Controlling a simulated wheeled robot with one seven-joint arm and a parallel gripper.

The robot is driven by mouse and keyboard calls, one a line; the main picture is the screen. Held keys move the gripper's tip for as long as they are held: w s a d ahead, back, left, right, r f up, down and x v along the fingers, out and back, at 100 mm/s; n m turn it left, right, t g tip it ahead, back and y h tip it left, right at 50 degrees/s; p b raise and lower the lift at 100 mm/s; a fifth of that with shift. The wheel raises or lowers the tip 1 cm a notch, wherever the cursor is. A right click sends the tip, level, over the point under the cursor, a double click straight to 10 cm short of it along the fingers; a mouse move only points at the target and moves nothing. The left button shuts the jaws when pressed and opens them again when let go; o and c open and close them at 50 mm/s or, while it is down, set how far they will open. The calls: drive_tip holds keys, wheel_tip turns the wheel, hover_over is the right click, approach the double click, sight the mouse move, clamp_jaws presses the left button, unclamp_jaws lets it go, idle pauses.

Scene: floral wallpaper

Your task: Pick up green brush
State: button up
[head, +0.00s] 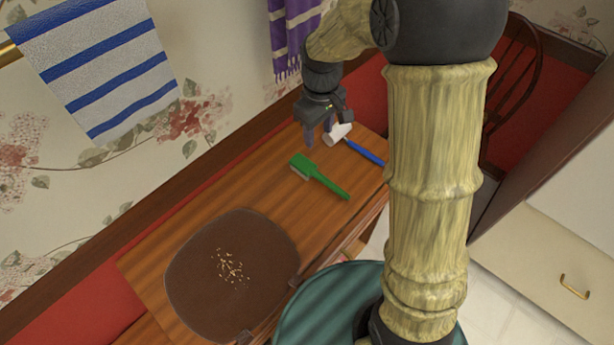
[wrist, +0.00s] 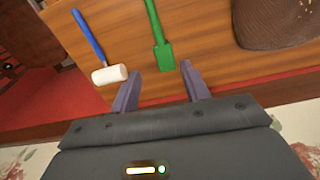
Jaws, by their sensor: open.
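The green brush (head: 322,178) lies on the wooden table (head: 232,193), its head toward the wall and its handle toward the table's front edge. My gripper (head: 318,140) is open and empty, above the table on the wall side of the brush head. In the wrist view the brush (wrist: 158,38) lies beyond my fingers (wrist: 160,88), with its head nearest and between them in the picture. No contact with the brush shows.
A mallet with a white head (head: 338,133) and blue handle (head: 365,153) lies beside the brush, close to my gripper. A brown mat (head: 190,280) with pale crumbs covers the table's near left end. Striped towels (head: 98,62) hang on the wall. Bare wood lies between mat and brush.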

drive_tip(key=shift+w+a+f+n, duration=0.25)
drive_tip(key=shift+w+a+n, duration=0.05)
drive_tip(key=shift+w+a, duration=0.05)
approach(316, 172)
drive_tip(key=f, duration=0.5)
drive_tip(key=shift+w+a+f, duration=0.15)
drive_tip(key=shift+a+f, duration=0.1)
drive_tip(key=shift+d+f+p, duration=0.15)
drive_tip(key=shift+f+p, duration=0.1)
drive_tip(key=shift+f, duration=1)
drive_tip(key=shift+d+f+p, duration=0.15)
drive_tip(key=shift+f+p, duration=0.1)
drive_tip(key=shift+f, duration=1.05)
